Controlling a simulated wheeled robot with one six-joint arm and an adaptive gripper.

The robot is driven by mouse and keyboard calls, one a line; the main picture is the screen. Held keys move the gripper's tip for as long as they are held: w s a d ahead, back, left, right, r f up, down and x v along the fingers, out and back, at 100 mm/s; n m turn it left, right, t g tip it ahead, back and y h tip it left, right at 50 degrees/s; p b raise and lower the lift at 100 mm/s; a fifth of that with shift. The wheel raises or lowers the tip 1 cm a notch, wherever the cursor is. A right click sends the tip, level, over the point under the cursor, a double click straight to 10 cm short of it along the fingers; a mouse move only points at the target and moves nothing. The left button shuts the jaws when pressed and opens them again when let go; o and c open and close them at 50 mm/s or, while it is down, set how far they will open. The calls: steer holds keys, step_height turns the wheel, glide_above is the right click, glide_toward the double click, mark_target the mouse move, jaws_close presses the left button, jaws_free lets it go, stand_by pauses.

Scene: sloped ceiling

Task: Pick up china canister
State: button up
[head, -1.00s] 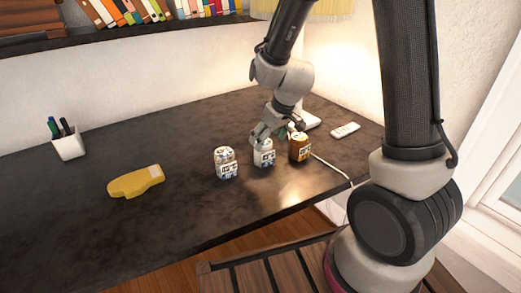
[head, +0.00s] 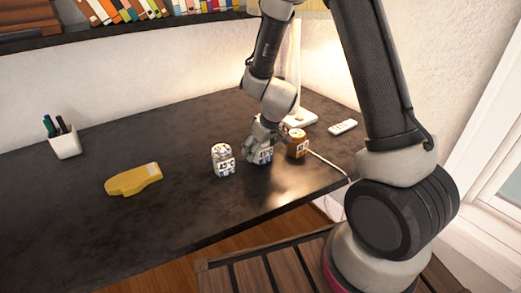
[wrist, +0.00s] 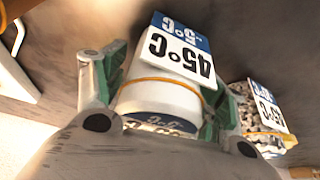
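Three small lidded canisters with printed tags stand in a row on the dark desk. The left one (head: 222,160) is white with a coloured pattern. The middle one (head: 265,156) is mostly hidden by my gripper (head: 257,147). The right one (head: 297,143) is orange-brown. I cannot tell from the looks alone which is the china canister. In the wrist view, a plain white canister (wrist: 160,98) with an orange band and a "45°C" tag sits between my open fingers (wrist: 163,92), close to both pads. I see no clear grip on it.
A patterned canister (wrist: 262,105) stands close beside in the wrist view. A white lamp base (head: 299,119) and a white remote (head: 342,127) lie behind to the right. A yellow object (head: 133,180) and a pen cup (head: 64,143) are left, with bare desk between.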

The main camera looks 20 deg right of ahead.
steer(key=c, duration=0.8)
steer(key=shift+r, duration=0.1)
